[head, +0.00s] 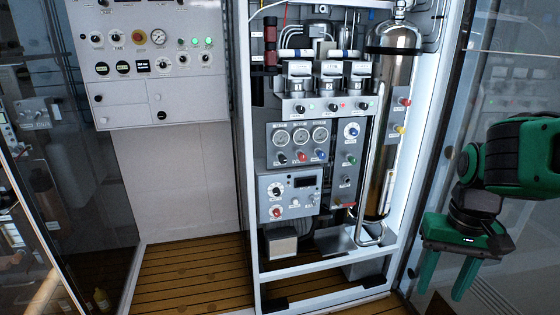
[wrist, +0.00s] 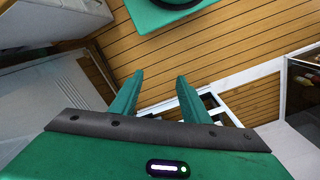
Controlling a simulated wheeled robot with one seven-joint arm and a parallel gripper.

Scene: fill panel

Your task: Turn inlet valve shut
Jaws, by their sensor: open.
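The fill panel (head: 292,168) stands in a white frame in the middle of the head view, with gauges, coloured knobs and small valves. I cannot tell from the labels which knob is the inlet valve. Red (head: 404,101) and yellow (head: 400,129) knobs sit on a strip at the right of the frame, beside a tall metal cylinder (head: 388,110). My green gripper (head: 447,284) is at the lower right, outside the frame and well apart from the panel. In the wrist view its two fingers (wrist: 158,85) are spread, with nothing between them.
A grey control cabinet (head: 155,60) hangs on the left wall. Glass panels stand at the far left and right. A metal handle or tube (head: 370,220) runs in front of the cylinder. The wooden slatted floor (head: 190,282) is clear at the lower left.

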